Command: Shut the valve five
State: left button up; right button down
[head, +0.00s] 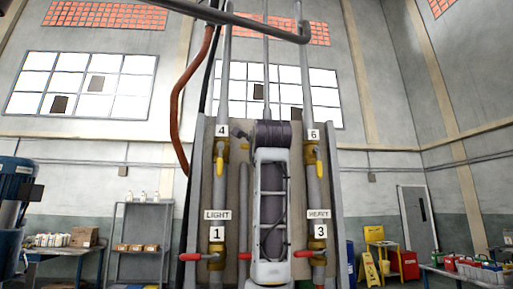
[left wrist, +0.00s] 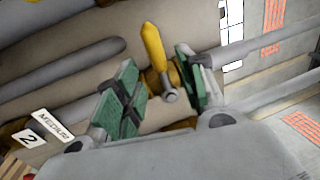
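In the left wrist view, a valve with a yellow lever (left wrist: 153,43) sits on a pipe, its lever slanting up. My left gripper (left wrist: 157,72) is open, with one green-padded finger on each side of the valve; I cannot tell whether either pad touches it. A tag reading MEDIUM and 2 (left wrist: 30,138) shows on the same panel; no number 5 tag is visible. In the head view, my arm covers the middle pipe, hiding this valve and the gripper. My right gripper is not in view.
Yellow-handled valves stand beside it under tag 4 (head: 219,165) and tag 6 (head: 318,167). Red-handled valves (head: 198,257) sit lower, by tags 1 and 3. A grey pipe (head: 240,20) crosses overhead. A blue machine (head: 14,190) and shelf (head: 140,235) stand left.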

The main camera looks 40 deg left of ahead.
pick_arm(q)
jog(key=v, duration=0.8)
jog(key=shift+w+f, duration=0.1)
dwell(0.6)
